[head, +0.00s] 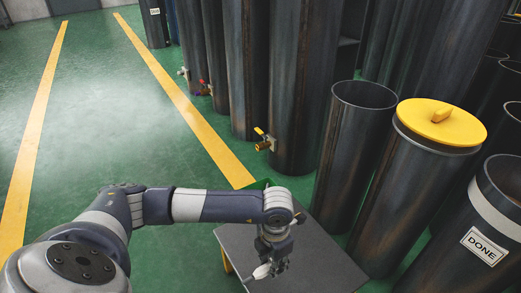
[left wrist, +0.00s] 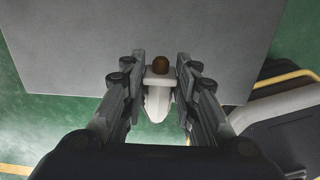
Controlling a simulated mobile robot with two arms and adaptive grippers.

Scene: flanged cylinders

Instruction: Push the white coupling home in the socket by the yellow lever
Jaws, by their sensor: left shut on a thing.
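The white coupling (left wrist: 158,98) has a brown round end and sits between the fingers of my left gripper (left wrist: 160,80) in the left wrist view. In the head view my left gripper (head: 268,268) is low over the grey table, shut on the coupling (head: 261,271). The brass socket (head: 263,146) with the yellow lever (head: 259,131) sticks out from the lower side of a tall dark cylinder, well beyond the gripper. The coupling and the socket are apart. My right gripper is not in view.
The grey table (head: 325,255) stands in front of several dark cylinders, one with a yellow lid (head: 455,124) and one labelled DONE (head: 484,246). Other fittings (head: 205,88) sit further left. Green floor is open at left.

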